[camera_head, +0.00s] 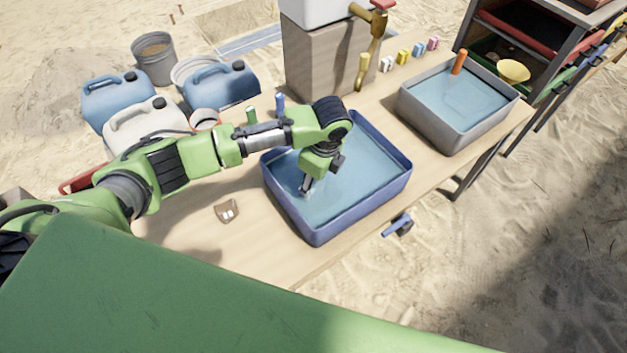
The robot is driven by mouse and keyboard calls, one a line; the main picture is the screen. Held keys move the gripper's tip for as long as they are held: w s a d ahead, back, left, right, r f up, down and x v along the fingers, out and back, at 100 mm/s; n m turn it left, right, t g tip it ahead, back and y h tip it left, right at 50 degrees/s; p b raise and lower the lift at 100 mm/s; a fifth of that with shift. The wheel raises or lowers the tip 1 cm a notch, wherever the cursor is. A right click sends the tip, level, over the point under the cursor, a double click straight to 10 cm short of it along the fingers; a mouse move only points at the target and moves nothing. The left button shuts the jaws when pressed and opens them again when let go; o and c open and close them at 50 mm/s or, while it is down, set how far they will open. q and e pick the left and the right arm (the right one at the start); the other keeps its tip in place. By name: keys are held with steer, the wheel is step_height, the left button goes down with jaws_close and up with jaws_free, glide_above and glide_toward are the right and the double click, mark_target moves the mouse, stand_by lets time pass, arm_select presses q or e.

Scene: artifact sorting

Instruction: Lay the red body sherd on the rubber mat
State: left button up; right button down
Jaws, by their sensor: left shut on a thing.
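My left gripper (306,186) reaches down into the blue basin (318,236) of water on the wooden table. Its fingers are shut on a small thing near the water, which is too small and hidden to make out. I cannot tell whether it is the red body sherd. A small brown piece with pale spots (227,210) lies on the table left of the basin. I see no rubber mat that I can be sure of. My right gripper is not in view.
A grey basin (450,133) of water with an orange-handled tool (459,62) stands at the right. Small coloured items (403,57) line the table's back edge. A wooden block stand (322,62) is behind. The table left of the blue basin is mostly clear.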

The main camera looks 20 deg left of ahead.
mark_target(320, 190)
arm_select(q)
steer(key=shift+f, duration=0.1)
steer(key=o, duration=1)
steer(key=r, duration=0.4)
steer(key=d+r, duration=0.1)
steer(key=r, duration=0.7)
steer(key=shift+s+d+r+b, duration=0.1)
steer(key=shift+s+d+b, duration=0.15)
steer(key=shift+d+b, duration=0.15)
